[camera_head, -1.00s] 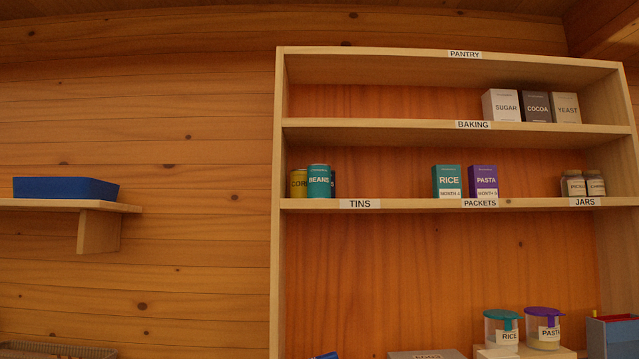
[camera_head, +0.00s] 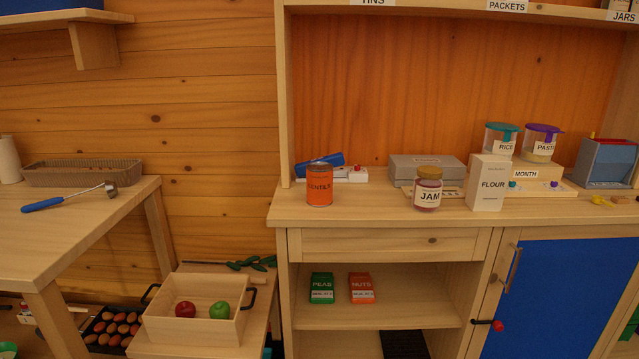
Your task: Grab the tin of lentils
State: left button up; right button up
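The tin of lentils (camera_head: 319,187) is an orange can with a dark label band. It stands upright near the left front of the wooden counter (camera_head: 375,207). Its label is partly readable as lentils. Neither of my grippers shows in the head view.
On the counter, a jam jar (camera_head: 428,190) and a flour box (camera_head: 488,184) stand right of the tin, with a grey box (camera_head: 425,168) behind. A blue object (camera_head: 320,163) lies just behind the tin. A wooden crate (camera_head: 195,333) with two apples sits lower left.

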aim_at(318, 174)
jog(key=z, duration=0.05)
jog(key=k, duration=0.45)
jog(key=u, duration=0.75)
jog(key=i, duration=1.55)
jog(key=z, duration=0.1)
